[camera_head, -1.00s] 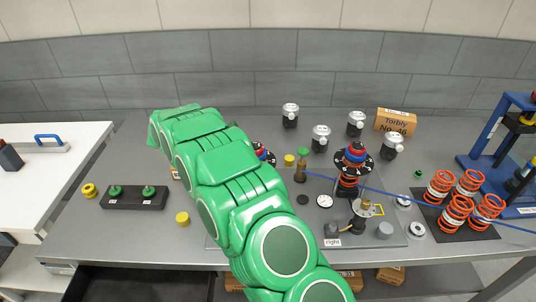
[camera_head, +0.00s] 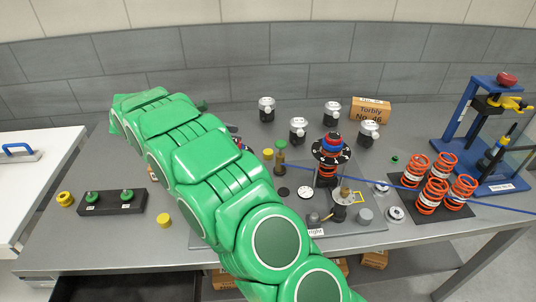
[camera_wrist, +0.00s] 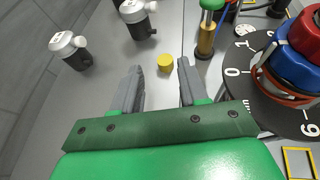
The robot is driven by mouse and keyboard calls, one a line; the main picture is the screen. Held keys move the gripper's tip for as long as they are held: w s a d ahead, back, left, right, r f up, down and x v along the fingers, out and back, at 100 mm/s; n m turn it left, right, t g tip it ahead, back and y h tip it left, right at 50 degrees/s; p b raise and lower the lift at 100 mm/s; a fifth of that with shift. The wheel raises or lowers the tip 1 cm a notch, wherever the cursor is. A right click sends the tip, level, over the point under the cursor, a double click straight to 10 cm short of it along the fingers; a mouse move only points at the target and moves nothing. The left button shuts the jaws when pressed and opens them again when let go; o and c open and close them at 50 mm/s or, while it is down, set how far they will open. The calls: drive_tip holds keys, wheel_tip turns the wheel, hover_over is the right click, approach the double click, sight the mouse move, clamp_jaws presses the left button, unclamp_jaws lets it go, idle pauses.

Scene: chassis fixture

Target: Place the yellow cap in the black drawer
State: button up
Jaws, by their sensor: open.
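A small yellow cap (camera_wrist: 165,61) lies on the grey table, ahead of and between the fingertips in the wrist view. It appears to match a yellow piece (camera_head: 268,154) beside the green-topped brass part in the head view. Another yellow cap (camera_head: 164,220) lies near the table's front, and a yellow ring-like piece (camera_head: 65,199) is at the far left. My gripper (camera_wrist: 161,68) is open, with nothing between its fingers; my arm mostly hides it in the head view. The black drawer (camera_head: 125,288) is open below the table's front edge, partly cut off by the frame.
A green-topped brass part (camera_wrist: 208,30) and a dial with red and blue rings (camera_wrist: 290,75) stand right of the gripper. White-topped cylinders (camera_wrist: 68,45) stand to its left. Orange springs (camera_head: 432,185) and a blue press (camera_head: 490,130) occupy the right side.

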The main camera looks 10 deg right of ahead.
wheel_tip(320, 180, up, 9)
drive_tip(key=m+g+y, duration=0.3)
drive_tip(key=m+y, duration=1)
drive_tip(key=m, duration=1.8)
hover_over(268, 151)
drive_tip(key=s, duration=0.2)
wheel_tip(268, 151, down, 4)
wheel_tip(268, 151, up, 4)
drive_tip(key=w+d+m+t+y, duration=0.1)
drive_tip(key=d+m+y, duration=0.2)
drive_tip(key=m, duration=0.6)
drive_tip(key=shift+d+f+x, duration=0.1)
drive_tip(key=shift+d+x, duration=0.2)
drive_tip(key=shift+x, duration=2.85)
drive_tip(key=shift+d+f+x, duration=0.1)
drive_tip(key=shift+d+x, duration=0.25)
drive_tip(key=shift+x, duration=2.75)
drive_tip(key=shift+d+f+x, duration=0.1)
drive_tip(key=shift+d+x, duration=0.2)
drive_tip(key=shift+x, duration=2.85)
drive_tip(key=shift+s+r, duration=0.1)
drive_tip(key=shift+s, duration=0.05)
drive_tip(key=c, duration=0.7)
